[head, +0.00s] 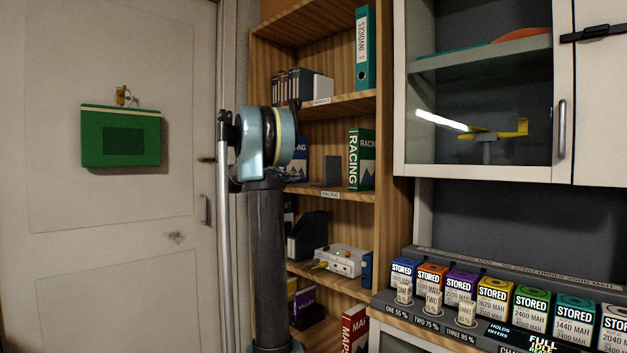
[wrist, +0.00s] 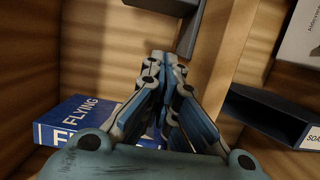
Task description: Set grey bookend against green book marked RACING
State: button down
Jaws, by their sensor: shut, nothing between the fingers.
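The green book marked RACING (head: 361,160) stands upright on the middle shelf, at its right end in the head view. The grey bookend (head: 332,170) stands upright on the same shelf, left of the book with a small gap between them. A dark grey piece (wrist: 182,12) at the top of the wrist view looks like the bookend, only partly shown. My gripper (wrist: 162,62) is shut and empty, below that piece in the wrist view and apart from it. In the head view my arm hides the gripper.
A blue book marked FLYING (wrist: 85,122) is left of my gripper; it also shows left of the bookend (head: 299,160). A black file holder (wrist: 268,118) is in the neighbouring compartment. Shelf boards bound the space. A glass-fronted cabinet (head: 480,170) stands right of the shelves.

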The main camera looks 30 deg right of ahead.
aim_at(326, 171)
jog(key=shift+w+d, duration=0.2)
jog(key=shift+w, duration=0.2)
jog(key=d, duration=0.6)
jog(key=w+d, duration=0.1)
jog(key=d, duration=0.2)
jog(key=shift+d, duration=0.3)
jog(key=shift+s+d+r, duration=0.1)
jog(key=shift+s+d, duration=0.1)
jog(key=shift+s, duration=0.35)
jog(key=shift+s+d, duration=0.15)
jog(key=shift+s, duration=0.4)
jog(key=shift+s+d, duration=0.3)
jog(key=shift+s, duration=0.5)
jog(key=shift+s, duration=0.1)
jog(key=s+d, duration=0.1)
jog(key=s, duration=0.3)
jog(key=s+d, duration=0.2)
jog(key=s, duration=0.1)
jog(key=s+d, duration=0.1)
jog(key=s, duration=0.3)
jog(key=shift+s+d, duration=0.15)
jog(key=shift+s, duration=0.2)
jog(key=shift+w, duration=0.1)
jog(key=shift+w, duration=0.15)
